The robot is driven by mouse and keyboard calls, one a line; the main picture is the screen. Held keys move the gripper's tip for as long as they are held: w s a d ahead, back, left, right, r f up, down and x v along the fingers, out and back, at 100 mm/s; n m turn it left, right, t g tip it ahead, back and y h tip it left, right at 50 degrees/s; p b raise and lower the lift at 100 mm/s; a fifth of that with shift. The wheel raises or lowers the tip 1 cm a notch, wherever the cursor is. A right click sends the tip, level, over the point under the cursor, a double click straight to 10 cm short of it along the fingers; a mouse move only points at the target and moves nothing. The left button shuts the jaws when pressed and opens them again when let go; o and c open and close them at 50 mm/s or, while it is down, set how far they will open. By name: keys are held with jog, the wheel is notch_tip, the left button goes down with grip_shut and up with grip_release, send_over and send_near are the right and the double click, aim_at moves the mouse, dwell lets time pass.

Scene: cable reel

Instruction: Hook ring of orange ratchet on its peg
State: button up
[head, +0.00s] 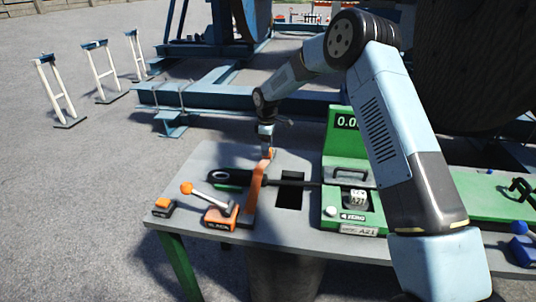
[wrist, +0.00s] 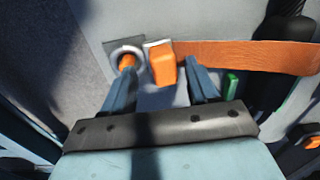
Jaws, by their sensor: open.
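The orange ratchet (head: 221,217) sits on the grey table with its lever tilted up to the left. Its orange strap (head: 256,185) runs back to my gripper (head: 267,151); the strap also shows in the wrist view (wrist: 245,57). In the wrist view, a pale metal ring (wrist: 115,52) appears to lie around an orange peg (wrist: 127,62) on a grey plate. An orange block (wrist: 163,66) at the strap's end lies between my open gripper's (wrist: 160,76) fingers, with gaps beside it. The left finger partly covers the peg, so the ring's seating is unclear.
A green scale box (head: 348,160) stands right of a dark rectangular opening (head: 290,189) in the table (head: 185,220). A black bar lies behind the ratchet, and a small orange block (head: 163,208) at the left corner. A blue handle (head: 524,245) is far right.

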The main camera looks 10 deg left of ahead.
notch_tip(320, 180, up, 14)
jog(key=shift+f, duration=0.15)
dwell(0.7)
